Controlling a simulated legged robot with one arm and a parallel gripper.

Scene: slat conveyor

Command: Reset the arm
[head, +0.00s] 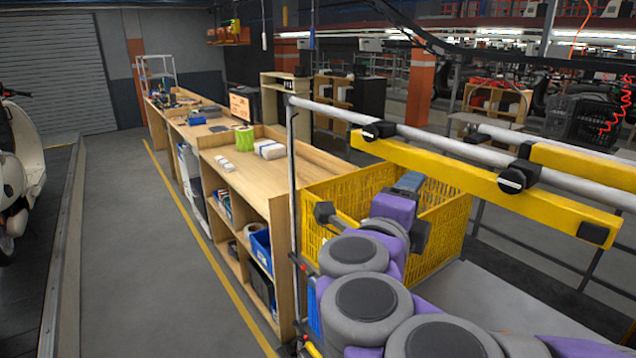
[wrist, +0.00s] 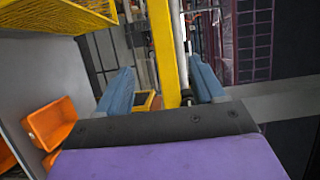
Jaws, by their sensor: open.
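My arm, purple and grey, reaches forward from the lower right of the head view. My gripper (head: 408,183) shows there as blue-grey fingers in front of the yellow crate (head: 335,206), overlapping its opening in the picture. I cannot tell whether it is inside the crate or above it. In the wrist view my gripper (wrist: 162,86) has its two blue fingers wide apart. Nothing is held between them. A yellow bar (wrist: 163,45) shows in the gap, apparently beyond the fingers. Part of the crate also shows at the upper left of the wrist view (wrist: 60,16).
A yellow beam on a grey rail (head: 455,172) runs above and right of the arm. A long wooden workbench (head: 245,178) stands left of the crate. Orange bins (wrist: 50,125) show at the left of the wrist view. The grey floor aisle (head: 130,240) is clear.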

